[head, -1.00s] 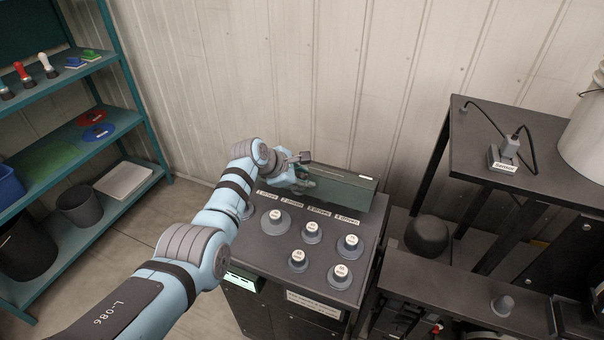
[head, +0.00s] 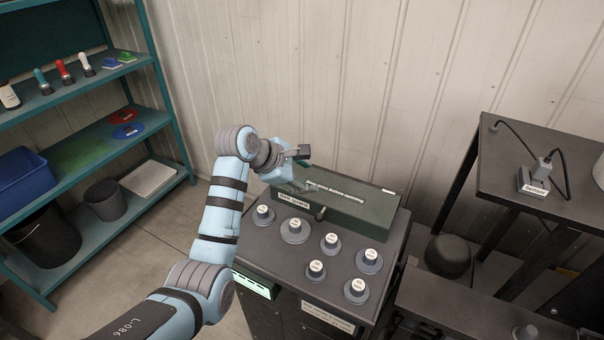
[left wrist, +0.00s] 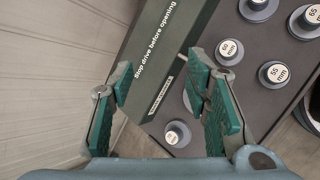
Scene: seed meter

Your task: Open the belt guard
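The belt guard (head: 345,205) is a long dark green box along the back of the black cabinet top. It looks closed, with a white label and a small dark handle (head: 319,213) on its front. In the left wrist view the guard (left wrist: 150,45) reads "Stop drive before opening", and a short light rod (left wrist: 184,57) sticks out of its front side near the right finger. My left gripper (head: 303,172) is over the guard's left part; its fingers (left wrist: 160,78) are apart with nothing held, though contact cannot be told. My right gripper is not in view.
Several grey pulleys with white size labels (head: 330,242) stand on the cabinet top (head: 385,262) in front of the guard. A teal shelf (head: 165,150) stands at left. A black table with a sensor (head: 540,172) is at right. The ribbed wall (head: 320,70) is close behind.

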